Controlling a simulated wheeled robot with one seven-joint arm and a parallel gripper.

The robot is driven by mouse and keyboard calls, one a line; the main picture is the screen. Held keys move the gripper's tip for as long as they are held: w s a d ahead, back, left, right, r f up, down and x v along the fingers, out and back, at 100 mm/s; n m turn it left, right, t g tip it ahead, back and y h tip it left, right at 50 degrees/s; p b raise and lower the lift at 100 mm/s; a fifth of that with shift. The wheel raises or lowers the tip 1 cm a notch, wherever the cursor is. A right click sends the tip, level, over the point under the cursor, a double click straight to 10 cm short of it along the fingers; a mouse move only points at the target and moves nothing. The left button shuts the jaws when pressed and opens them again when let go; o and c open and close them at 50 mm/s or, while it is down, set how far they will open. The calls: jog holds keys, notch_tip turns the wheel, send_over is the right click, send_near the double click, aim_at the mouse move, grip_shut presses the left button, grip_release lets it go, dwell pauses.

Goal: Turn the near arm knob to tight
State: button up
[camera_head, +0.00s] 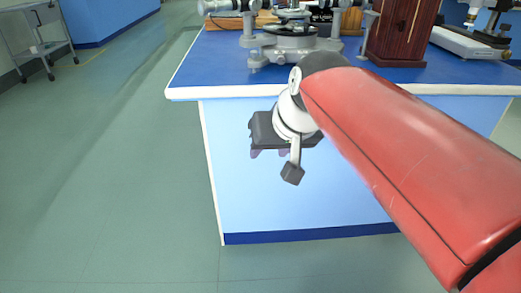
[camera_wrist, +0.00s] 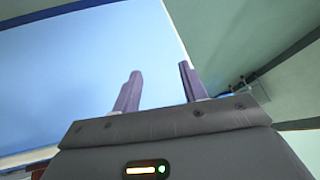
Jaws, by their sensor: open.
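The spectrometer (camera_head: 285,48), a grey metal instrument with a round base and horizontal tubes, stands on the blue bench top near its front edge. Its arm knobs are too small to tell apart, and part of its front is close behind my wrist in the head view. My gripper (camera_head: 270,153) hangs in front of the bench's front panel, below the top edge and below the spectrometer, apart from it. In the wrist view my gripper (camera_wrist: 159,70) shows two purple fingers spread apart with nothing between them. The spectrometer is not in the wrist view.
The bench top (camera_head: 215,75) has a pale rim. A dark wooden box (camera_head: 402,32) stands right of the spectrometer, and a white-based instrument (camera_head: 470,42) farther right. A trolley (camera_head: 40,45) stands far left. The green floor (camera_head: 110,170) left of the bench is clear.

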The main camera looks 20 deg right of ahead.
jog(key=shift+s+a+f, duration=0.2)
jog(key=shift+s+f, duration=0.25)
jog(key=shift+s, duration=0.1)
jog(key=shift+s+a+f, duration=0.2)
jog(key=shift+s+f, duration=0.25)
jog(key=shift+s, duration=0.05)
jog(key=s+a+f+n+g, duration=0.1)
jog(key=s+a+f, duration=0.1)
jog(key=s+f, duration=0.5)
jog(key=shift+s+f+n+h+p, duration=0.2)
jog(key=shift+f+n+h+p, duration=0.05)
jog(key=shift+n+h+p, duration=0.2)
